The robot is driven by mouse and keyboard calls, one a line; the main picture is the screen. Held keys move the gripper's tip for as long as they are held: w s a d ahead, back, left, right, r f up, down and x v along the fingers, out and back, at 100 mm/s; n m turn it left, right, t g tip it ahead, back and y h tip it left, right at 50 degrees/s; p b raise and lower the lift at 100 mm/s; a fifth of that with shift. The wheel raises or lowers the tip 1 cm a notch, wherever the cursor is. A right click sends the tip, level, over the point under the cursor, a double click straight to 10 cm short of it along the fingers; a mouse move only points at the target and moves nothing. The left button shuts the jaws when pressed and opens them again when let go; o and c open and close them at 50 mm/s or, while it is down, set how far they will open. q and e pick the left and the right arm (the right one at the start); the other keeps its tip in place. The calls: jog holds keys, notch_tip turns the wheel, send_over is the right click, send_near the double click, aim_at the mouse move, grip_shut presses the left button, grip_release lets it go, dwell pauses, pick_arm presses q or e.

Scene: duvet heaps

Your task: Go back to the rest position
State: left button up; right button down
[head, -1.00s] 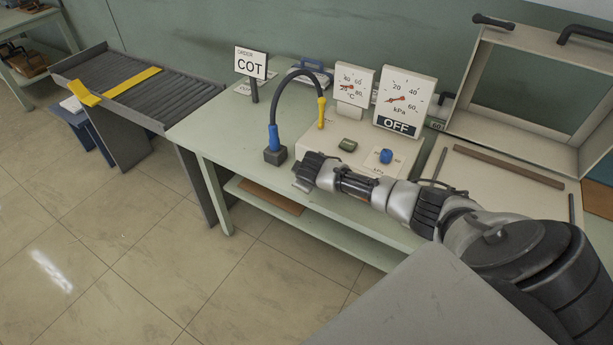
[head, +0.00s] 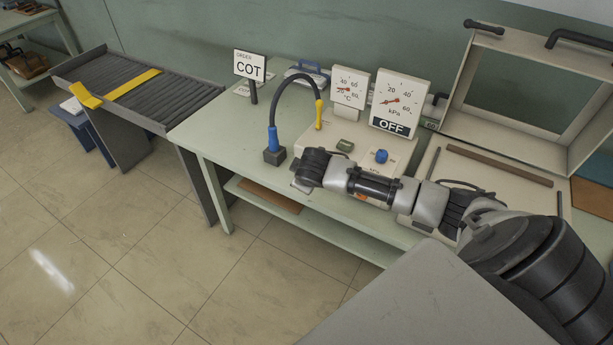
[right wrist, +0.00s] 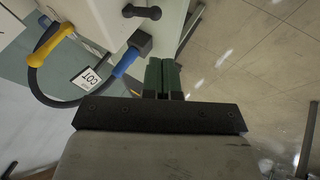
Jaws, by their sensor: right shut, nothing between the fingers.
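My right arm reaches in from the right in the head view, over the front of the pale green bench (head: 215,135). My right gripper (head: 301,186) is at the arm's far end, near the bench's front edge and right of the hose base. In the right wrist view its green fingers (right wrist: 163,80) are together with nothing between them. My left arm and gripper are in neither view.
A black hose (head: 283,87) with blue and yellow ends arches beside my right gripper. Behind the arm stand a blue knob (head: 381,156), a pressure gauge (head: 402,98) reading OFF and an open press (head: 455,130). A roller conveyor (head: 180,92) is at left; the floor in front is clear.

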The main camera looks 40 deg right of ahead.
jog(key=shift+s+a+r, duration=0.35)
jog(key=shift+s+r, duration=0.1)
jog(key=shift+r, duration=0.05)
jog(key=s+a+f+m+g+y+b, duration=0.1)
jog(key=s+f, duration=0.4)
jog(key=f, duration=0.6)
jog(key=s+a+f+g+b, duration=0.1)
jog(key=s+f, duration=0.4)
jog(key=f, duration=0.5)
jog(key=s+a+f+m+y+b, duration=0.1)
jog(key=s+f, duration=0.4)
jog(key=f, duration=0.6)
jog(key=s+a+f+g, duration=0.1)
jog(key=s+a+f, duration=0.2)
jog(key=s, duration=0.7)
jog(key=s+a+f+g+y+b, duration=0.1)
jog(key=s+a+f, duration=0.3)
jog(key=s+f, duration=0.3)
jog(key=s+a+f+g, duration=0.1)
jog(key=s+a+f, duration=0.2)
jog(key=s, duration=1)
jog(key=shift+a+f+m+g, duration=0.15)
jog(key=shift+f+m+g, duration=0.2)
jog(key=shift+f, duration=0.55)
